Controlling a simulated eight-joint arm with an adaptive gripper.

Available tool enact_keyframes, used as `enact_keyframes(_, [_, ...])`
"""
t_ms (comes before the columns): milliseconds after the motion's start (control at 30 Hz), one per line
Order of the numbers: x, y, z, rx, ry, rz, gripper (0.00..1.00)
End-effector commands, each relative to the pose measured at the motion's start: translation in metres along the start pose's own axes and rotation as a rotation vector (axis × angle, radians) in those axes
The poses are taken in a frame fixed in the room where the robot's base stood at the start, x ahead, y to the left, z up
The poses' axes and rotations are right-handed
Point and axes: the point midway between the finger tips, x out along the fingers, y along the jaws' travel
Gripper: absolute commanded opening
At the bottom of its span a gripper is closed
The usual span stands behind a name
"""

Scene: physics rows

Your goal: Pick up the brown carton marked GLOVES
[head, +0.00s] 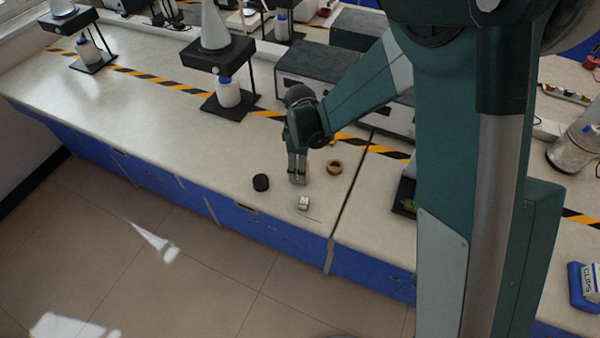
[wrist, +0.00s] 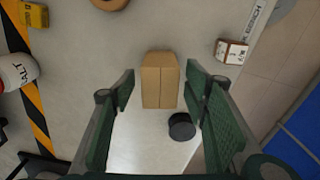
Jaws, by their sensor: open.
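A brown carton (wrist: 160,80) stands on the pale bench, between the two fingers of my gripper in the wrist view. Its top shows a centre seam; no GLOVES marking can be read from here. My gripper (wrist: 159,91) is open, pointing down, with a gap between each finger and the carton. In the head view my gripper (head: 297,172) hangs low over the bench near its front edge and mostly hides the carton.
A black round puck (head: 261,182) lies close left of my gripper. A small white and brown box (head: 303,203) sits nearer the bench edge. An orange tape ring (head: 334,167) lies to the right. A SALT bottle (wrist: 15,71) stands by the striped tape.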

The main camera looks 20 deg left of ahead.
Motion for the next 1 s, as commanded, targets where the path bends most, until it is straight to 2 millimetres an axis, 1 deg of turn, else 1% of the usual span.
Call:
enact_keyframes(233, [-0.0001,0.0000,0.0000,0.000,0.000,0.000,0.45])
enact_keyframes(267, [-0.0001,0.0000,0.0000,0.000,0.000,0.000,0.42])
enact_keyframes(467, [-0.0001,0.0000,0.0000,0.000,0.000,0.000,0.16])
enact_keyframes(500, [-0.0001,0.0000,0.0000,0.000,0.000,0.000,0.14])
enact_keyframes(833, [-0.0013,0.0000,0.0000,0.000,0.000,0.000,0.14])
enact_keyframes(1000, [-0.0082,0.0000,0.0000,0.000,0.000,0.000,0.14])
